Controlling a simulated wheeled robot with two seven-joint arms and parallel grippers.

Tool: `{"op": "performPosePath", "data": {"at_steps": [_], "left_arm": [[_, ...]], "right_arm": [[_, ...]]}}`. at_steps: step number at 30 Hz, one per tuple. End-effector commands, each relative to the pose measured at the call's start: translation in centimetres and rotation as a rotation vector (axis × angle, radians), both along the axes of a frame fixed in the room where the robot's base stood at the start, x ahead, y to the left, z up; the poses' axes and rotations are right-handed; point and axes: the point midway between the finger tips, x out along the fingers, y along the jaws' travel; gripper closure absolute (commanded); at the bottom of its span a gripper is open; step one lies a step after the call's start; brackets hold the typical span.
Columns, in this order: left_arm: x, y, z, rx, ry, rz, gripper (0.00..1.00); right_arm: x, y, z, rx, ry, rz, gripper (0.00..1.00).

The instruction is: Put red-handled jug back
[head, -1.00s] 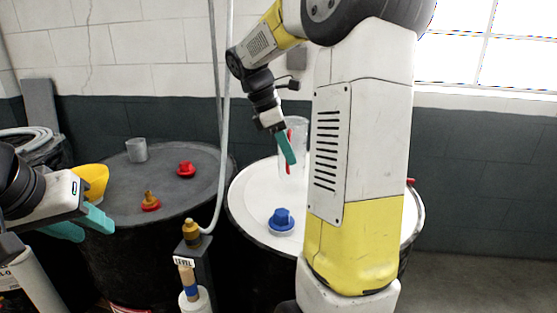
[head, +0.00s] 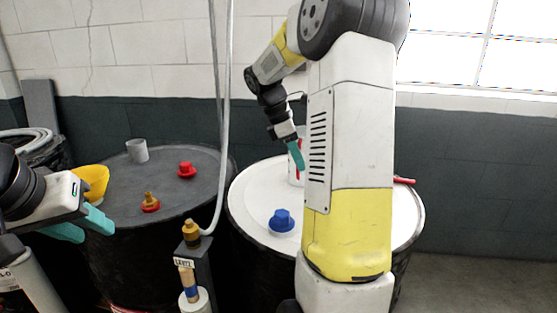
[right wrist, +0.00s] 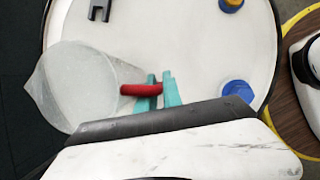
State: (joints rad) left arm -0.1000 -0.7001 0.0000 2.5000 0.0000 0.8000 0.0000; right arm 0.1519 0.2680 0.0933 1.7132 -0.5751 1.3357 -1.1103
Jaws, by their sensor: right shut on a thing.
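The jug is clear with a red handle (right wrist: 142,89). In the right wrist view its translucent body (right wrist: 80,85) is left of my teal right gripper fingers (right wrist: 160,92), which are shut on the handle. In the head view my right gripper (head: 296,156) is over the white drum (head: 252,205), and my right arm hides most of the jug. I cannot tell whether the jug's base touches the lid. My left gripper (head: 82,225) is open and empty at the far left.
A blue cap (head: 281,220) sits on the white lid; a dark forked piece (right wrist: 100,9) lies near its edge. The dark drum (head: 200,170) holds a grey cup (head: 137,150), a red cap (head: 187,170), a brass-and-red fitting (head: 150,202) and a yellow funnel (head: 93,180). A hose post (head: 192,250) stands in front.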

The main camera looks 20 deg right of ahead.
Motion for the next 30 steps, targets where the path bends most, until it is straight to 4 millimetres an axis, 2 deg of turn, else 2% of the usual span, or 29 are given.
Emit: {"op": "performPosePath", "data": {"at_steps": [1, 2, 5, 13, 17, 20, 30], "left_arm": [[0.0, 0.0, 0.0, 0.000, 0.000, 0.000, 0.64], [0.0, 0.0, 0.0, 0.000, 0.000, 0.000, 0.64], [0.0, 0.0, 0.0, 0.000, 0.000, 0.000, 0.64], [0.0, 0.0, 0.0, 0.000, 0.000, 0.000, 0.64], [0.0, 0.0, 0.0, 0.000, 0.000, 0.000, 0.64], [0.0, 0.0, 0.0, 0.000, 0.000, 0.000, 0.64], [0.0, 0.0, 0.0, 0.000, 0.000, 0.000, 0.64]], "right_arm": [[0.0, 0.0, -0.2, -0.001, 0.002, 0.001, 1.00], [0.0, 0.0, -0.2, 0.000, 0.001, 0.000, 0.86], [0.0, 0.0, -0.2, 0.000, 0.001, 0.000, 0.68], [0.0, 0.0, -0.1, 0.000, 0.000, 0.000, 0.68], [0.1, 0.1, 0.5, -0.001, -0.003, 0.001, 0.68], [0.4, 0.7, 1.9, -0.001, -0.004, 0.001, 0.68], [1.4, 3.3, 8.4, 0.001, -0.004, 0.002, 0.68]]}}
